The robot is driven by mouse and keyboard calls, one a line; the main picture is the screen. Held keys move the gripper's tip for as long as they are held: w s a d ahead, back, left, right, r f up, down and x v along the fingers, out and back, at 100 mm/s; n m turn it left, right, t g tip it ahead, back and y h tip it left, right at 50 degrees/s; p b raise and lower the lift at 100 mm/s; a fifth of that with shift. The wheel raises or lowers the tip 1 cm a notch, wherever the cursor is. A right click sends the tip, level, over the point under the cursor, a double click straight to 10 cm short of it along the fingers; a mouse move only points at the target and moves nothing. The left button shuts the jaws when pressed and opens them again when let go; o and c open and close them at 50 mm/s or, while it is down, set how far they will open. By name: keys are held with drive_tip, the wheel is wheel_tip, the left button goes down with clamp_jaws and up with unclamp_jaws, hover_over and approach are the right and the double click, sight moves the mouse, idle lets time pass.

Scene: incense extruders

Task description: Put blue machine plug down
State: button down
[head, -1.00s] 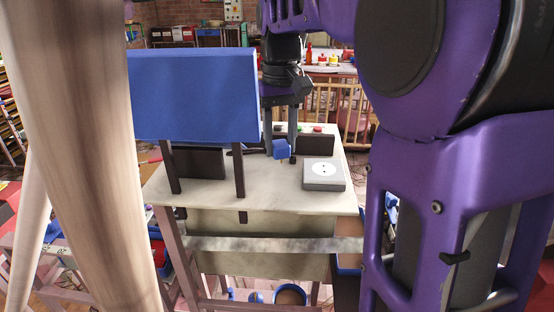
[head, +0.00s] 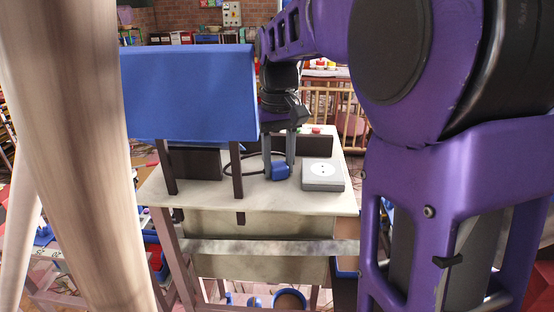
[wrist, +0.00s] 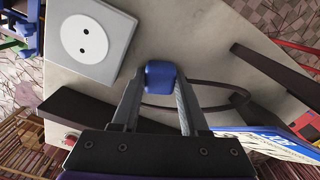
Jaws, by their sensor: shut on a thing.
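The blue machine plug (head: 281,171) is between the fingertips of my gripper (head: 279,160), low at the tabletop, just left of the grey socket box. In the wrist view the plug (wrist: 160,78) sits between the tips of my gripper (wrist: 158,92), which is shut on it. Its dark cable (wrist: 238,97) curves away to the right in the wrist view. I cannot tell whether the plug touches the tabletop. The socket box (head: 322,174) has a white round face with two holes; it also shows in the wrist view (wrist: 88,48). The plug is apart from it.
The pale table (head: 200,194) bears the blue panel machine (head: 190,92) on dark posts at the left. A dark upright plate (head: 316,145) stands behind the socket box. Bare tabletop lies in front of the plug. A pale wooden post fills the left foreground.

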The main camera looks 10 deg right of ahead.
sight(279, 164)
drive_tip(key=shift+c, duration=2.1)
unclamp_jaws()
drive_tip(key=shift+r, duration=0.1)
wheel_tip(279, 164, up, 13)
drive_tip(key=p, duration=0.3)
drive_tip(key=shift+r, duration=0.1)
